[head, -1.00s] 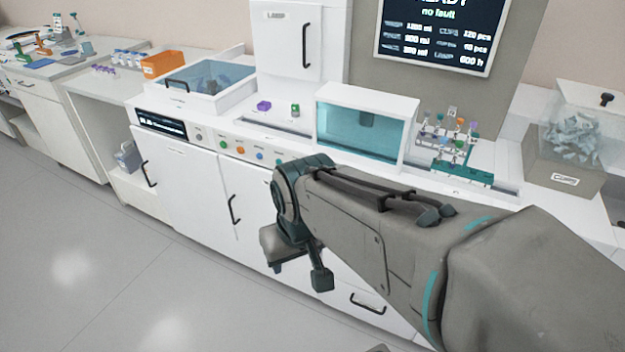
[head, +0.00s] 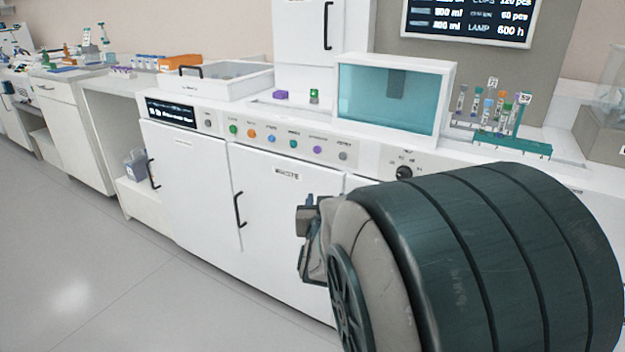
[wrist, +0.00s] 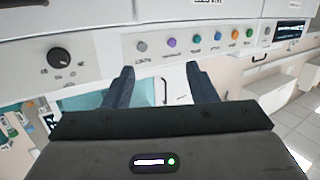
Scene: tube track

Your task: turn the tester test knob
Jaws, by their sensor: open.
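The black test knob (head: 404,172) sits on the white front panel of the tester (head: 368,158), right of the row of coloured buttons, in the head view; my arm partly covers the panel below it. In the wrist view the knob (wrist: 61,57) is at the upper left, with small marks around it. My gripper (wrist: 158,72) is open and empty in the wrist view, its two dark fingers apart. The fingertips are right of the knob and a little lower in that picture, not touching it. In the head view my arm hides most of the gripper.
A row of coloured buttons (head: 272,139) runs along the panel, left of the knob. White cabinet doors with black handles (head: 238,209) are below. A teal-windowed box (head: 392,95) and a tube rack (head: 505,143) stand on top. Open floor (head: 110,275) lies at the left.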

